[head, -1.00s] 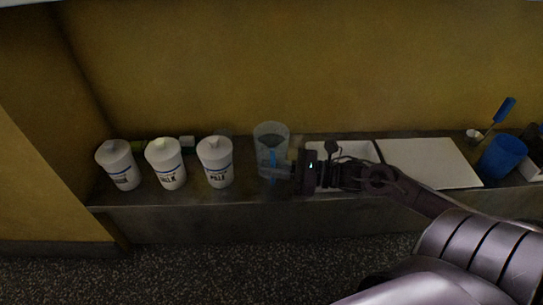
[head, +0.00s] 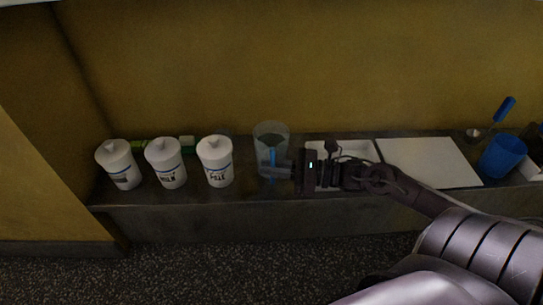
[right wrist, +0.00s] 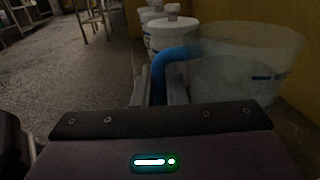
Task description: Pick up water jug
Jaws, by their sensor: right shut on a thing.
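The water jug (head: 271,136) is a clear, see-through vessel with a blue handle, standing upright on the counter right of the white canisters. My right gripper (head: 277,173) reaches it from the right and is shut on its blue handle. In the right wrist view the jug (right wrist: 248,65) fills the upper right, and its blue handle (right wrist: 174,54) runs down between the fingers of the gripper (right wrist: 160,88). Whether the jug's base touches the counter is hard to tell. My left gripper is not in view.
Several white lidded canisters (head: 215,163) stand left of the jug on the narrow grey counter (head: 240,195). A white tray (head: 355,150), a white board (head: 430,162) and a blue cup (head: 502,157) lie to the right. A yellow wall (head: 300,70) rises close behind.

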